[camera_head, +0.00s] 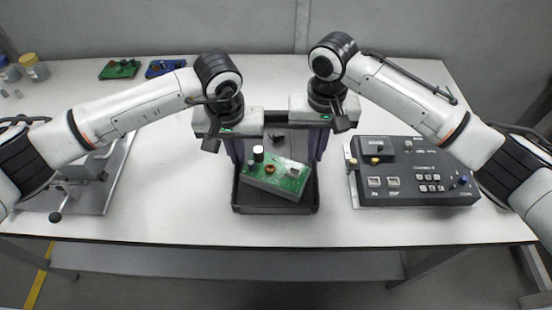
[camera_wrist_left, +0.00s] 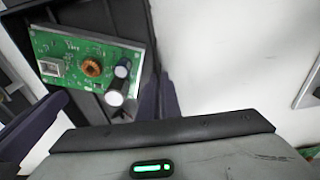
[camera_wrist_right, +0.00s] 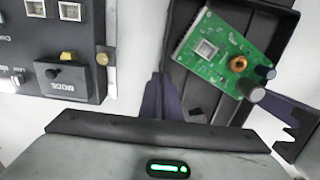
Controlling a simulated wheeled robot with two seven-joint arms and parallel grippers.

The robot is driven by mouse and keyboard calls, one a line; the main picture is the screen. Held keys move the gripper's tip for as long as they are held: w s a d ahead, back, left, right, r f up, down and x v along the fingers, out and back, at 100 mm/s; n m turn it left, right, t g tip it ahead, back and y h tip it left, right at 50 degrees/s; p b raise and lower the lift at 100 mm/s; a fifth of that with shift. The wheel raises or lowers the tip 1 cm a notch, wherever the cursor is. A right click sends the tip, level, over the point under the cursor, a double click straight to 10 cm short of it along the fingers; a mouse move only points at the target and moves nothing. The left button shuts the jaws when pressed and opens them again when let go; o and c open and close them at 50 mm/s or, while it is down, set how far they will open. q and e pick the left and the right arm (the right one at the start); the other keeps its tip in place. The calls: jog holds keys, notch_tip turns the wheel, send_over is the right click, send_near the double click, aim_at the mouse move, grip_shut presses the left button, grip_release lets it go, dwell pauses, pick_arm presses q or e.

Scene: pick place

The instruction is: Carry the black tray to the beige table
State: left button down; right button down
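The black tray (camera_head: 275,209) lies on an off-white table (camera_head: 200,225) in the middle of the head view. A green circuit board (camera_head: 270,182) with a coil and cylindrical parts lies tilted in it. My left gripper (camera_head: 237,150) is over the tray's far left side, its purple fingers spread. My right gripper (camera_head: 316,147) is over the far right side, fingers also spread. The tray also shows in the left wrist view (camera_wrist_left: 95,17) and the right wrist view (camera_wrist_right: 181,88), close to the fingers. Finger contact with its rim cannot be told. No separate beige table is distinguishable.
A dark control panel (camera_head: 415,185) stands right of the tray. A metal plate fixture (camera_head: 90,190) is at the left. Green (camera_head: 119,69) and blue (camera_head: 165,67) boards and jars (camera_head: 33,68) lie at the back left. Table in front of the tray is clear.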

pick_arm(q)
jog(key=shift+r, duration=0.15)
